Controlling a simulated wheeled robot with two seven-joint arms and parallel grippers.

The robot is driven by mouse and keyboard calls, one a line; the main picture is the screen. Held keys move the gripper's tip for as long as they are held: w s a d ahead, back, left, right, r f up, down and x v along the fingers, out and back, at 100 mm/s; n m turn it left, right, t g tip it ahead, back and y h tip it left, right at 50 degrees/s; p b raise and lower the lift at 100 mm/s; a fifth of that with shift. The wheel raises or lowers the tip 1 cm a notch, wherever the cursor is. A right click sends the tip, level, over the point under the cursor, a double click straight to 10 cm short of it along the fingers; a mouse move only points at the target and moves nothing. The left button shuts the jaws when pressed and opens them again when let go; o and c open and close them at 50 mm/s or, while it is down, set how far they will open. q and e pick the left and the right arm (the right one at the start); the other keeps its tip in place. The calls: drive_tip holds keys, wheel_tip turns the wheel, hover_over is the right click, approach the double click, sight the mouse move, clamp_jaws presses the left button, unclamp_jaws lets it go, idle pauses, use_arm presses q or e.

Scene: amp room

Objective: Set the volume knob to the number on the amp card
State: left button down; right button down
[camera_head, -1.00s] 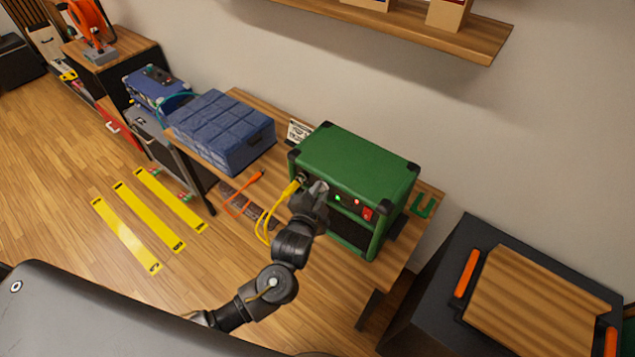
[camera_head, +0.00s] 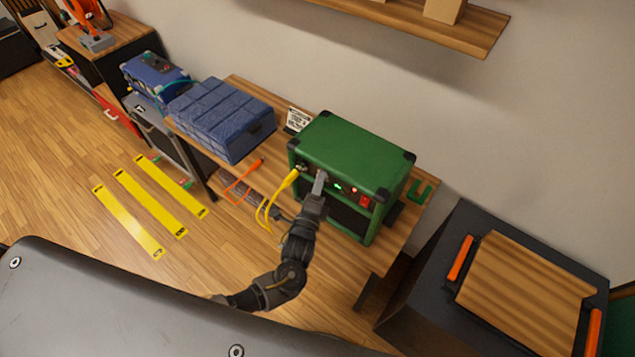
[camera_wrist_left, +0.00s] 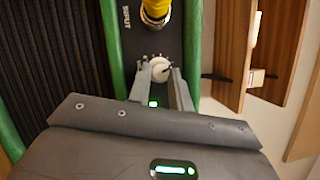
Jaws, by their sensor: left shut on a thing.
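The green amp (camera_head: 352,155) stands on the wooden table, with lit green lights and a red switch on its front panel. A white volume knob (camera_wrist_left: 160,68) with a dark pointer line shows in the left wrist view, beside the yellow plug (camera_wrist_left: 155,10). My left gripper (camera_head: 319,180) is at the panel, its fingers shut on the knob; its fingertips also show in the left wrist view (camera_wrist_left: 161,75). The numbers around the knob are too small to read. The amp card (camera_head: 298,119) stands behind the amp's left end; its text is unreadable. My right gripper is not in view.
A blue quilted case (camera_head: 222,118) sits left of the amp. A yellow cable (camera_head: 270,208) and an orange cable (camera_head: 240,182) lie in front. A green U-shaped thing (camera_head: 420,192) lies right of the amp. A dark cabinet (camera_head: 425,290) stands at right.

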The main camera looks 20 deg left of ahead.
use_arm(q)
drive_tip(key=shift+w+a+f+m+t+h, duration=0.2)
drive_tip(key=shift+m+h, duration=1)
drive_tip(key=shift+m, duration=1.65)
drive_tip(key=shift+s+a+m+t+h, duration=0.1)
drive_tip(key=shift+m+t+h, duration=0.25)
drive_tip(key=shift+m+h, duration=1.65)
drive_tip(key=shift+w+a+f+m+t+h, duration=0.1)
drive_tip(key=shift+m+t+h, duration=0.25)
drive_tip(key=shift+m, duration=3.6)
drive_tip(key=c, duration=1.3)
unclamp_jaws()
